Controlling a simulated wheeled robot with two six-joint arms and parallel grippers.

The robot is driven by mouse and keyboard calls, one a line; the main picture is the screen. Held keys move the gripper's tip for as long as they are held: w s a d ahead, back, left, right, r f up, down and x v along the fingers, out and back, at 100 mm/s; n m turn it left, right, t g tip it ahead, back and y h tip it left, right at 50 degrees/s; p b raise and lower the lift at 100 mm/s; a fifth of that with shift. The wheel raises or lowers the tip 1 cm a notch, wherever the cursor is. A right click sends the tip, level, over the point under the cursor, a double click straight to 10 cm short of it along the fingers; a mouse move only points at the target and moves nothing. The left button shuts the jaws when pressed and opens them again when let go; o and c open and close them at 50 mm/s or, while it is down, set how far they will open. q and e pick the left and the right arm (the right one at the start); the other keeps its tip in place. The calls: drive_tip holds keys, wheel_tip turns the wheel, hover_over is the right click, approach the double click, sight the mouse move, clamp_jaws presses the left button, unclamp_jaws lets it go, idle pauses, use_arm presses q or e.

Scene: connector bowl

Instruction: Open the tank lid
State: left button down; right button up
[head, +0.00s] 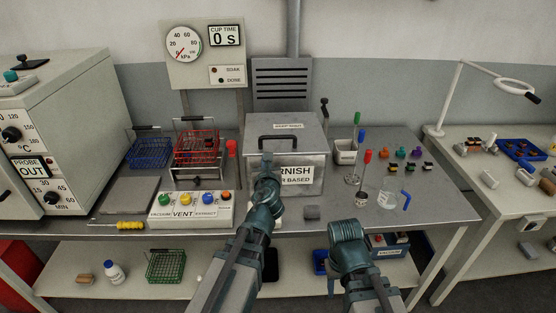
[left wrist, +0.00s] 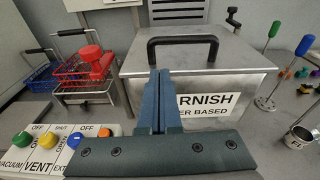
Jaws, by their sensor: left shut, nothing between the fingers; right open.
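The tank (head: 312,175) is a grey metal box with a white VARNISH label, standing on the bench. Its lid (head: 308,130) lies closed on top and carries a black bar handle (head: 278,138). In the left wrist view the handle (left wrist: 183,39) arches above the lid (left wrist: 240,56). My left gripper (head: 267,158) is shut and empty in front of the tank, with its tips just below the handle in the picture; contact cannot be told. Its fingers (left wrist: 159,76) also show together in the left wrist view. My right gripper (head: 346,233) is open, low in front of the bench's front edge.
Red (head: 198,148) and blue (head: 150,151) wire baskets stand left of the tank. A button box (head: 190,210) lies in front of them. A pipe and vent are behind.

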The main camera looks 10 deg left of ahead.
use_arm(q)
drive_tip(key=b, duration=0.1)
approach(267, 145)
drive_tip(key=shift+m, duration=0.3)
drive_tip(key=w, duration=0.2)
drive_tip(key=w+a, duration=0.1)
drive_tip(key=w+a+r, duration=0.1)
drive_tip(key=w, duration=0.1)
drive_tip(key=shift+w, duration=0.3)
